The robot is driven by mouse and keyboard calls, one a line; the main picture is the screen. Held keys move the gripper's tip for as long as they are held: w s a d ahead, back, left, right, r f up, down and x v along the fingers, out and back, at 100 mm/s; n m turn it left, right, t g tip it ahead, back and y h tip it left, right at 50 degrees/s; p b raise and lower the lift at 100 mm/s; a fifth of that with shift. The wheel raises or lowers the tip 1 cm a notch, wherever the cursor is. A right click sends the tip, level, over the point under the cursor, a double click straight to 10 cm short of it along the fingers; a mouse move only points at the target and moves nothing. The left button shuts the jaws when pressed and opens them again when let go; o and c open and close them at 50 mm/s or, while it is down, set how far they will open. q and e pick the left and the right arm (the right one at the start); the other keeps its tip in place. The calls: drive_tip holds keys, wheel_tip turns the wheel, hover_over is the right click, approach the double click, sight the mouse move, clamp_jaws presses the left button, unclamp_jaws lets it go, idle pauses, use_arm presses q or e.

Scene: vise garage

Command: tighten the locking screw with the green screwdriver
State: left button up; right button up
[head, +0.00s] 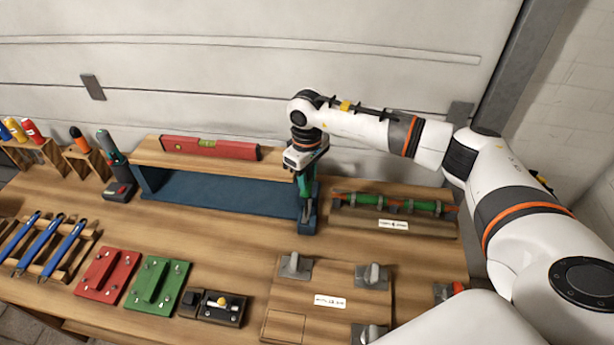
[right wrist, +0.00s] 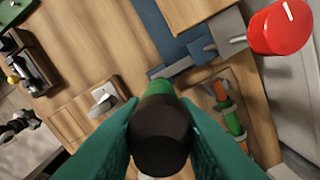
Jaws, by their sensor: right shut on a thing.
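My right gripper (head: 304,183) is shut on the green screwdriver (right wrist: 160,97). In the right wrist view its black end cap and some green handle show between the teal fingers. Its tip is hidden there behind the handle. In the head view the gripper points down over the small blue block (head: 307,222) at the right end of the blue base (head: 220,190). I cannot tell whether the tip touches anything. The locking screw cannot be made out for sure. My left gripper is not in view.
A wooden shelf with a red level (head: 210,147) stands left of the gripper. A rack with a green-and-orange rod (head: 395,203) is to the right. A knob board (head: 330,320) lies in front. In the right wrist view a red knob (right wrist: 280,27) is close by.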

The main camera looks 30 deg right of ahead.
drive_tip(key=shift+f+b, duration=0.35)
drive_tip(key=shift+b, duration=0.05)
idle(0.7)
drive_tip(key=m, duration=0.6)
drive_tip(key=shift+a+f, duration=0.1)
drive_tip(key=m, duration=0.5)
drive_tip(key=shift+m, duration=0.4)
drive_tip(key=m, duration=0.6)
drive_tip(key=shift+a, duration=0.1)
drive_tip(key=m, duration=0.3)
drive_tip(key=shift+m, duration=0.4)
drive_tip(key=m, duration=0.3)
drive_tip(key=shift+m, duration=0.4)
